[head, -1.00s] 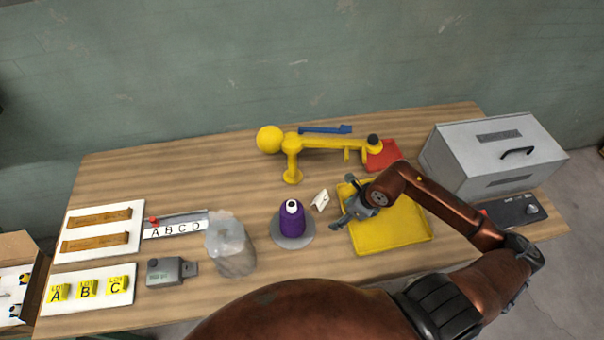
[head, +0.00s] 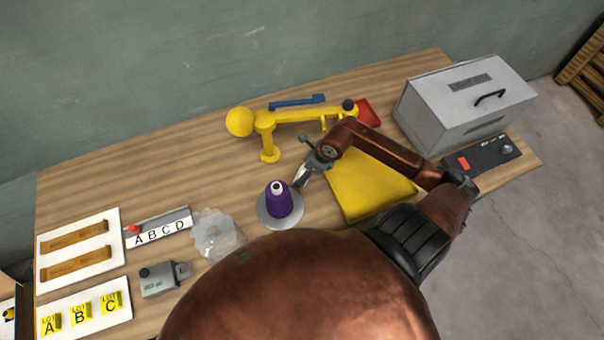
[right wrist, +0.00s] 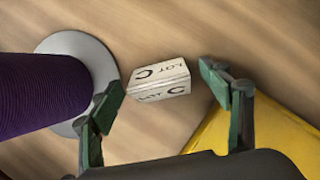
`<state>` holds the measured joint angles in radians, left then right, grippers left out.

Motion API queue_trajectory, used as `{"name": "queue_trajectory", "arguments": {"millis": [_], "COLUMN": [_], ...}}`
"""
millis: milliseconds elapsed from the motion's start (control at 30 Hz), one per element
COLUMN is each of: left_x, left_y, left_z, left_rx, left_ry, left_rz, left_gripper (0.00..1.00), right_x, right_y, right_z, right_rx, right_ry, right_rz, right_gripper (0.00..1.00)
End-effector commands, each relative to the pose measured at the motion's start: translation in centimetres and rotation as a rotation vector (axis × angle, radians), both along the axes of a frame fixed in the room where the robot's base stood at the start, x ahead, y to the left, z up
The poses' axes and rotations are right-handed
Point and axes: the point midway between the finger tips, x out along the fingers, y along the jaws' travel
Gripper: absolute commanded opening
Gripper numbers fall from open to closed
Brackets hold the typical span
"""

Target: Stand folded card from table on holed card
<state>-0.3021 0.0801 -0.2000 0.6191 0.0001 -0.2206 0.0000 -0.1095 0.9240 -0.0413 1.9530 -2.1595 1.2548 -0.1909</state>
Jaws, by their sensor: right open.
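The folded card (right wrist: 160,80), white with "LOT C" printed on both faces, lies on the table beside the purple cone. It shows small and partly covered in the head view (head: 301,174). My right gripper (head: 313,164) is at the card; in the right wrist view its open green fingers (right wrist: 158,92) stand on either side of the card, with gaps visible. Yellow cards marked LOT A, B and C (head: 80,314) are on a white board (head: 121,313) at lower left. I cannot tell which card has a hole. My left gripper is not in view.
The purple cone (head: 278,203) on a grey disc is close left of the gripper. A yellow tray (head: 365,190) lies right, under my arm. A yellow stand (head: 270,123) is behind.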

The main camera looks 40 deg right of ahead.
Motion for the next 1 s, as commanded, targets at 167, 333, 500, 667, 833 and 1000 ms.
{"name": "queue_trajectory", "arguments": {"millis": [167,333,500,667,833,1000], "left_x": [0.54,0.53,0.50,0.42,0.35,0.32], "left_y": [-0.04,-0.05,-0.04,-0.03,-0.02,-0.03], "left_z": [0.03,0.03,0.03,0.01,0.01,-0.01], "left_rx": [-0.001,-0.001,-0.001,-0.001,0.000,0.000], "left_ry": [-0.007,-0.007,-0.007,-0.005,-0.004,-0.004], "left_rz": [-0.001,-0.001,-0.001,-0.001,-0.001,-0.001], "left_gripper": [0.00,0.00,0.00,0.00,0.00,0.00], "right_x": [0.33,0.32,0.30,0.30,0.29,0.29], "right_y": [0.25,0.23,0.21,0.21,0.21,0.20], "right_z": [-0.78,-0.76,-0.75,-0.75,-0.74,-0.72], "right_rx": [-0.001,-0.002,-0.001,-0.001,-0.001,-0.001], "right_ry": [-0.001,0.000,0.000,0.000,0.000,0.000], "right_rz": [0.004,0.004,0.003,0.003,0.003,0.003], "right_gripper": [0.71,0.70,0.59,0.48,0.38,0.38]}}
